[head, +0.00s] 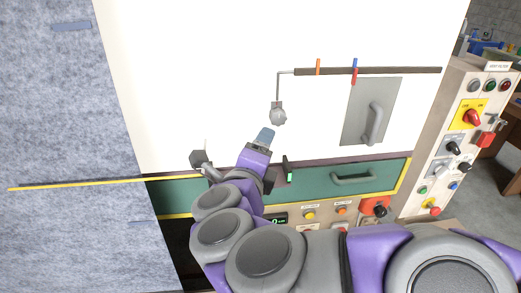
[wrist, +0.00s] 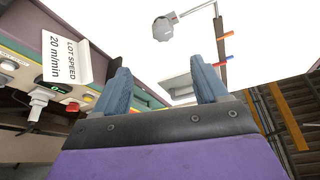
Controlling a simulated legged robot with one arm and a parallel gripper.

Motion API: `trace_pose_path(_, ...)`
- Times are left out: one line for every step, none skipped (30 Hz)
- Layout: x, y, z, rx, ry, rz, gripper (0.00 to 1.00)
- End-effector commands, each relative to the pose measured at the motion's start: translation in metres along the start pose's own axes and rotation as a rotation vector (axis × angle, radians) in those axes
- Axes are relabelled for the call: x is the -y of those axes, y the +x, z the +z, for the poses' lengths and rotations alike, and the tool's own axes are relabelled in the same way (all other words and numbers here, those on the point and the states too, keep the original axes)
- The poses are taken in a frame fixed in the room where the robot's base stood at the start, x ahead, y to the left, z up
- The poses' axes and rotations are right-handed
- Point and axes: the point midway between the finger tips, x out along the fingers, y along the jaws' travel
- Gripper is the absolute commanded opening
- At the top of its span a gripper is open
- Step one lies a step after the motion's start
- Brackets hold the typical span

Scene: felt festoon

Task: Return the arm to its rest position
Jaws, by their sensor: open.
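My arm is purple and grey and reaches out from the lower right in the head view. My gripper (head: 266,138) points toward the white upright panel of the machine, just below a grey knob (head: 279,115) on a bent rod. In the wrist view the two blue-grey fingers of my gripper (wrist: 160,88) stand wide apart with nothing between them. The grey knob (wrist: 163,28) shows beyond the fingertips there, apart from them. My arm hides part of the green drawer front and the control strip.
A dark rail (head: 400,71) carries orange and blue-red markers. A grey door with a handle (head: 372,112) lies right of the knob. A green drawer front (head: 385,178) runs below. A control panel (head: 465,140) stands at right. A yellow strip (head: 80,184) crosses the left side.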

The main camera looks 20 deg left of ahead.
Motion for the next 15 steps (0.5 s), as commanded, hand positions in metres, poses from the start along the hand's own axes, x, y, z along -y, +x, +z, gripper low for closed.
trace_pose_path(0.000, 0.000, 0.000, 0.000, 0.000, 0.000, 0.73)
trace_pose_path(0.000, 0.000, 0.000, 0.000, 0.000, 0.000, 0.73)
trace_pose_path(0.000, 0.000, 0.000, 0.000, 0.000, 0.000, 0.73)
trace_pose_path(0.000, 0.000, 0.000, 0.000, 0.000, 0.000, 0.73)
trace_pose_path(0.000, 0.000, 0.000, 0.000, 0.000, 0.000, 0.73)
trace_pose_path(0.000, 0.000, 0.000, 0.001, 0.000, 0.000, 0.73)
trace_pose_path(0.001, 0.000, 0.000, 0.004, -0.001, -0.001, 0.73)
trace_pose_path(0.002, 0.001, 0.000, 0.009, -0.003, -0.001, 0.73)
trace_pose_path(0.004, 0.002, 0.001, 0.020, -0.007, -0.003, 0.73)
trace_pose_path(0.006, 0.003, 0.001, 0.033, -0.013, -0.005, 0.73)
trace_pose_path(0.009, 0.004, 0.003, 0.052, -0.022, -0.006, 0.73)
trace_pose_path(0.014, 0.005, 0.005, 0.085, -0.038, -0.010, 0.73)
trace_pose_path(0.017, 0.006, 0.006, 0.112, -0.054, -0.012, 0.73)
trace_pose_path(0.021, 0.007, 0.009, 0.145, -0.074, -0.014, 0.73)
trace_pose_path(0.025, 0.007, 0.012, 0.192, -0.107, -0.015, 0.73)
